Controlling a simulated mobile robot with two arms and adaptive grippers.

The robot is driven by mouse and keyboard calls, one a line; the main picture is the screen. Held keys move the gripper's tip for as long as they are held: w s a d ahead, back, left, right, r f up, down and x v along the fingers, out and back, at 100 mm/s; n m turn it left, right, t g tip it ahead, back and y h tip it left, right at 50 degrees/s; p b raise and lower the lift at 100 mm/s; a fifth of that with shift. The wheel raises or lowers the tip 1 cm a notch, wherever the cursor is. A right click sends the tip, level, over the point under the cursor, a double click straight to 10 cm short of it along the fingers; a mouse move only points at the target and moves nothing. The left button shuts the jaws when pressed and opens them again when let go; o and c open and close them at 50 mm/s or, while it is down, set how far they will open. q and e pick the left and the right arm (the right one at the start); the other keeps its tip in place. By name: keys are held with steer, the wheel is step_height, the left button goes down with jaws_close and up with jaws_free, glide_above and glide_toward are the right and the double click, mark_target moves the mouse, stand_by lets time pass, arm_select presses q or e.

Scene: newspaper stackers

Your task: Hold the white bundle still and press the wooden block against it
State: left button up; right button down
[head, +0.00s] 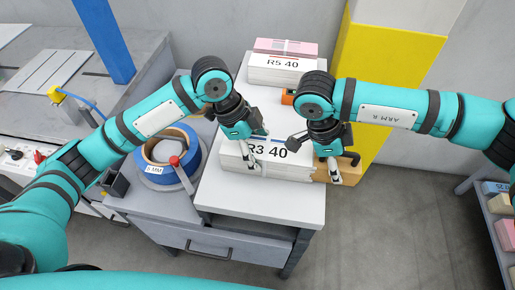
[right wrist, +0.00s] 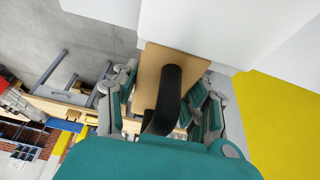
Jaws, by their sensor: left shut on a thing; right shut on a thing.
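The white bundle (head: 234,162), labelled R3 40, lies on the white table top. My left gripper (head: 256,150) is at its upper front and shut on it, partly covering the label. The wooden block (head: 320,171) stands at the bundle's right end. My right gripper (head: 342,168) is shut on the block. In the right wrist view the block (right wrist: 150,72) has a black curved handle (right wrist: 167,98) between the fingers, and the white bundle (right wrist: 205,30) is right beyond the block. The block appears to touch the bundle, though the contact line is partly hidden.
Another bundle, R5 40 (head: 283,70), with a pink stack (head: 286,47) on top, sits at the back of the table (head: 262,205). A blue tape roll (head: 166,178) is on the left. A yellow and white pillar (head: 385,60) stands behind. The table front is clear.

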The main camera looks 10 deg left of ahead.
mark_target(357, 154)
arm_select(q)
steer(key=shift+d, duration=0.1)
arm_select(e)
steer(key=shift+a, duration=0.35)
stand_by(0.5)
steer(key=shift+d, duration=1.9)
steer(key=shift+r, duration=0.1)
steer(key=shift+r, duration=3.45)
arm_select(q)
steer(key=o, duration=1.8)
steer(key=shift+o, duration=0.2)
